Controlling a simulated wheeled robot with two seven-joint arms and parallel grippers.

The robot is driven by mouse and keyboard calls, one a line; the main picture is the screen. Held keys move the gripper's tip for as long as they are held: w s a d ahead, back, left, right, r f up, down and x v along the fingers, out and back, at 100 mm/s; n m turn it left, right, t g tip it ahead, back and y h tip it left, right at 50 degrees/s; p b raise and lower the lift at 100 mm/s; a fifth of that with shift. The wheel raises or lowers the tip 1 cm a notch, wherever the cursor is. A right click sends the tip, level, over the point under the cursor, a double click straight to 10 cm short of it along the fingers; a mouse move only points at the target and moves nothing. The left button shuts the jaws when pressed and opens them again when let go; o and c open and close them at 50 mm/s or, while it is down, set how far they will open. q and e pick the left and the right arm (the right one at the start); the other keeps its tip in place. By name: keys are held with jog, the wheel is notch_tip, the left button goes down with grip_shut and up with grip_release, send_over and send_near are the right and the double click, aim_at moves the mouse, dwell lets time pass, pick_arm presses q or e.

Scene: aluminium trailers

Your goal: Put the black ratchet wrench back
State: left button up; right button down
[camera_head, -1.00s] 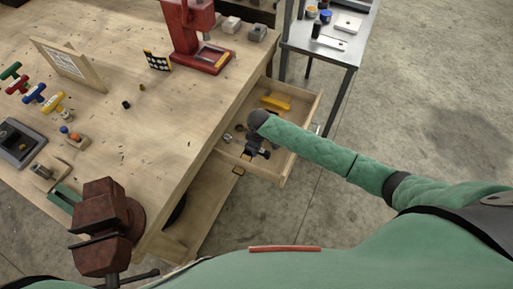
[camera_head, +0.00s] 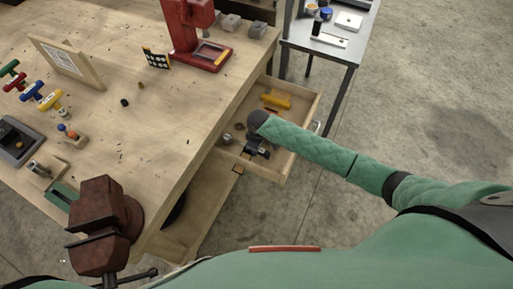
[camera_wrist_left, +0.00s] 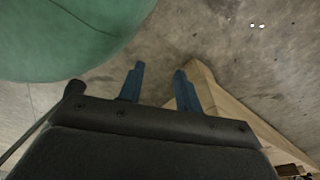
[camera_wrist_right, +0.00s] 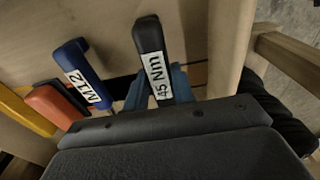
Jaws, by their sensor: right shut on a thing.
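The black ratchet wrench (camera_wrist_right: 150,45), with a white "45 Nm" label on its handle, stands between the fingers of my right gripper (camera_wrist_right: 158,88) in the right wrist view. That gripper is shut on it. The wrench's far end is hidden. My left gripper (camera_wrist_left: 160,80) shows only in the left wrist view, with fingers apart and nothing between them, above the concrete floor.
A blue "M12" handle (camera_wrist_right: 82,72), an orange handle (camera_wrist_right: 55,104) and a yellow handle (camera_wrist_right: 22,112) are left of the wrench. A yellow tool (camera_head: 277,100) lies in the drawer. The workbench (camera_head: 165,120) bears a red press (camera_head: 190,35) and a vise (camera_head: 100,225).

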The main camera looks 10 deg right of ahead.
jog(key=shift+f, duration=0.5)
jog(key=c, duration=1.1)
grip_release()
jog(key=shift+f, duration=0.1)
jog(key=shift+b, duration=0.3)
notch_tip(320, 180, up, 3)
jog(key=shift+r+b, duration=0.1)
jog(key=shift+b, duration=0.45)
notch_tip(320, 180, up, 3)
jog(key=shift+s+d+r+b, duration=0.1)
jog(key=shift+r+b, duration=0.1)
jog(key=shift+b, duration=0.35)
pick_arm(q)
jog(key=w+d+r, duration=0.1)
jog(key=w+r, duration=0.1)
jog(key=w, duration=0.4)
jog(key=shift+w+d+t, duration=0.2)
jog(key=shift+d+t, duration=0.1)
pick_arm(e)
jog(key=shift+r, duration=0.65)
